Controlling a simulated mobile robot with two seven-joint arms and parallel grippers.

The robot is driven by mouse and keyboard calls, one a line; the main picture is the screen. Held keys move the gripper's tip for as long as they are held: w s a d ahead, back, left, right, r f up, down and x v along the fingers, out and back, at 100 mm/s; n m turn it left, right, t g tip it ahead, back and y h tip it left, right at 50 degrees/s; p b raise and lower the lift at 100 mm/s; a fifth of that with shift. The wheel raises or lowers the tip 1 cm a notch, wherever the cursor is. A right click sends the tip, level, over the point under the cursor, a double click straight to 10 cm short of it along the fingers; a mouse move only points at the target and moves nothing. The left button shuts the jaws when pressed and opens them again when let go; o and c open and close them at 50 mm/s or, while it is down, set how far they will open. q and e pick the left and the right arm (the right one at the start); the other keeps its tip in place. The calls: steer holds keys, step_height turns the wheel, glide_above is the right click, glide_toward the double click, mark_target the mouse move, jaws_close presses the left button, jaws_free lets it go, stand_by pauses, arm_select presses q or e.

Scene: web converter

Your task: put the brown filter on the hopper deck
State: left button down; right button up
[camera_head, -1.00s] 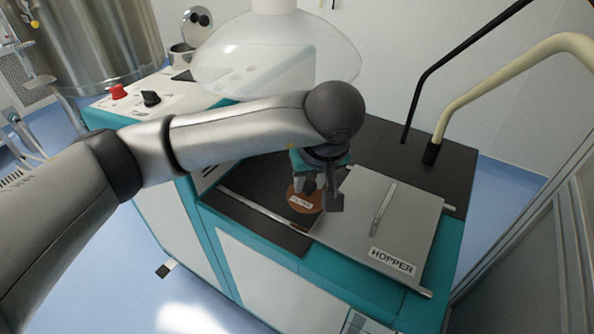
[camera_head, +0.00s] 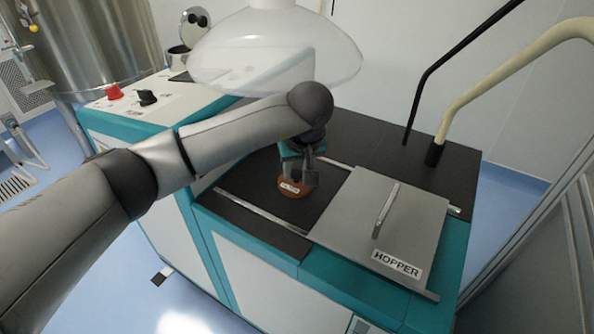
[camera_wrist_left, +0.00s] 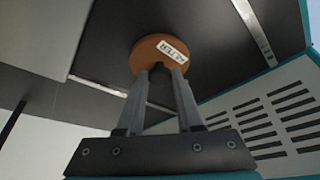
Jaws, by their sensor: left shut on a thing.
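The brown filter (camera_head: 288,190) is a small round disc with a white label, at the dark hopper deck (camera_head: 258,188), left of the grey hopper lid. My left gripper (camera_head: 301,174) is above it, pointing down, shut on the filter. In the left wrist view the filter (camera_wrist_left: 147,56) sits at the tips of my left gripper (camera_wrist_left: 160,72), against the dark deck (camera_wrist_left: 218,50). I cannot tell whether the filter touches the deck or hangs just above it. My right gripper is not in view.
The grey lid (camera_head: 360,215) with a handle and HOPPER label lies right of the filter. A metal rail (camera_head: 260,212) runs along the deck's front. A clear dome (camera_head: 275,50) hangs behind my arm. Black and cream tubes (camera_head: 470,95) rise at the right.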

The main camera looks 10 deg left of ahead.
arm_select(q)
steer(key=c, duration=1)
jaws_free()
steer(key=shift+f, duration=0.1)
steer(key=o, duration=0.4)
steer(key=shift+o, duration=0.2)
